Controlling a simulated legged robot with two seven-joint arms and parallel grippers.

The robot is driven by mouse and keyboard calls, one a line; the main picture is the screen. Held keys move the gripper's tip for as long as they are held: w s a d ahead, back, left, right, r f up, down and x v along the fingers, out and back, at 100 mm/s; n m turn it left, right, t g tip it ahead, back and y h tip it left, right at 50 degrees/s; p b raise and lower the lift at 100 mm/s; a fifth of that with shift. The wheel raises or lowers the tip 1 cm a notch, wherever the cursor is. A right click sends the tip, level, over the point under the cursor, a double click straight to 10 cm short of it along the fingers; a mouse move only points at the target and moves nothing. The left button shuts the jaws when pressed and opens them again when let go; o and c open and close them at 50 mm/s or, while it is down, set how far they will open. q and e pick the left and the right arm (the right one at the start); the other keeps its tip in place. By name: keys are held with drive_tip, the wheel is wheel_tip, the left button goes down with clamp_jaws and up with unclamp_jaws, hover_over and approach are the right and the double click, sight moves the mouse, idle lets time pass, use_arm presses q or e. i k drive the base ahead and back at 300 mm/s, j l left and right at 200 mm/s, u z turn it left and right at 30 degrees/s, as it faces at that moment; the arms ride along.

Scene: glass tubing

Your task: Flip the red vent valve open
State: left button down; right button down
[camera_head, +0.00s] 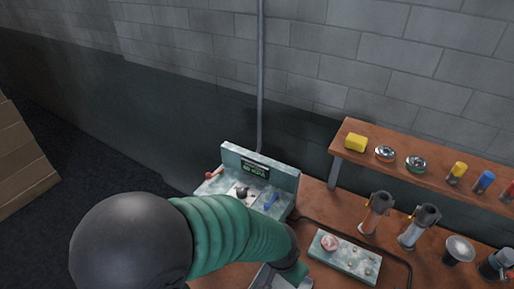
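A small red valve handle (211,174) sits at the left edge of a pale, worn console (285,184) on the bench. A blue handle (271,200) and a dark round fitting on a white plate (241,192) are on the same console, below a green-lit display (254,168). My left arm, with a dark joint and green sleeve, crosses the lower middle in front of the console. Its sleeve end is at the bottom edge, right of and nearer than the red handle. No gripper fingers of it show. My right arm and gripper are not in view.
A raised shelf (402,173) at right holds a yellow block (356,142), round parts and coloured caps. Below it stand several tube-like tools and a plate with a pinkish knob (330,242). A vertical pipe (260,80) rises behind the console. Steps are at far left.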

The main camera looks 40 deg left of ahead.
sight(208, 176)
drive_tip(key=u, duration=1.75)
drive_tip(key=i+j+u, duration=0.4)
drive_tip(key=j, duration=0.15)
drive_tip(key=i+j+u, duration=0.35)
drive_tip(key=i+j, duration=0.1)
drive_tip(key=i, duration=0.05)
